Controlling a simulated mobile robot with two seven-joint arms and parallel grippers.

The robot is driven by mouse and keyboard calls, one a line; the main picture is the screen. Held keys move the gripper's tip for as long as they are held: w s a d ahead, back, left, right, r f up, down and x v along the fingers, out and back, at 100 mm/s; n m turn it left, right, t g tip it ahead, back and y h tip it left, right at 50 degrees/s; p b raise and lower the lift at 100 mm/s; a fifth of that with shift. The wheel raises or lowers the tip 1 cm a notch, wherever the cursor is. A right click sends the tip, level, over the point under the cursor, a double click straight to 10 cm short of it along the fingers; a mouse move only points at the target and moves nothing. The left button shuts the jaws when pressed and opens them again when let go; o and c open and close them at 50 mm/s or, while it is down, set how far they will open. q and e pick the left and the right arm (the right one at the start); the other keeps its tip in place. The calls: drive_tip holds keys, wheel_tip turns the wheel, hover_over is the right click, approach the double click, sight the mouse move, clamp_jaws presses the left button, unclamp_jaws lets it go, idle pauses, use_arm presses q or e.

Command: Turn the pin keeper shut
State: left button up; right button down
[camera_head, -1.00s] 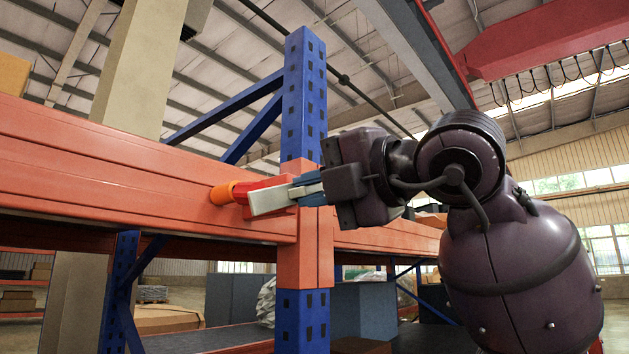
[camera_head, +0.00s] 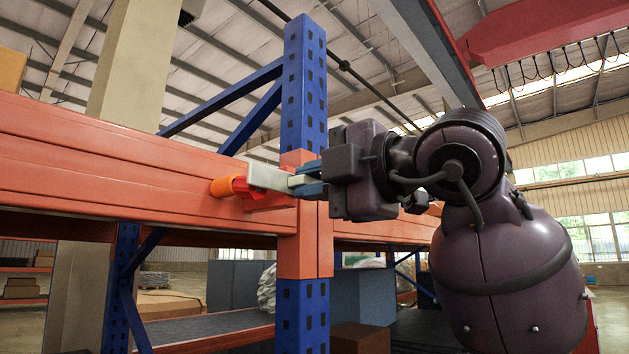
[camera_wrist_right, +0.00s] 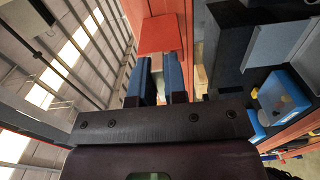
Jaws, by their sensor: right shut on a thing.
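The pin keeper (camera_head: 268,201) shows as a red piece on the face of the orange beam, beside the blue upright. A short orange cylinder (camera_head: 228,186) sticks out at its left end. My right gripper (camera_head: 264,183) reaches in from the right and is shut on the keeper, with a pale finger covering part of it. In the right wrist view the two blue fingers (camera_wrist_right: 160,78) stand a little apart, with a flat red plate (camera_wrist_right: 161,35) just beyond their tips. The exact contact is hidden. My left gripper is out of view.
The orange beam (camera_head: 110,165) runs across the left, and the blue upright (camera_head: 304,90) rises close by my right gripper. A lower shelf holds dark boxes (camera_head: 362,296) and a wrapped bundle (camera_head: 267,287). Free air lies in front of the beam at the left.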

drive_tip(key=c, duration=1.2)
unclamp_jaws()
drive_tip(key=shift+o, duration=0.2)
drive_tip(key=shift+d, duration=0.1)
drive_tip(key=v, duration=1)
drive_tip(key=shift+s+d, duration=0.2)
drive_tip(key=shift+s, duration=0.1)
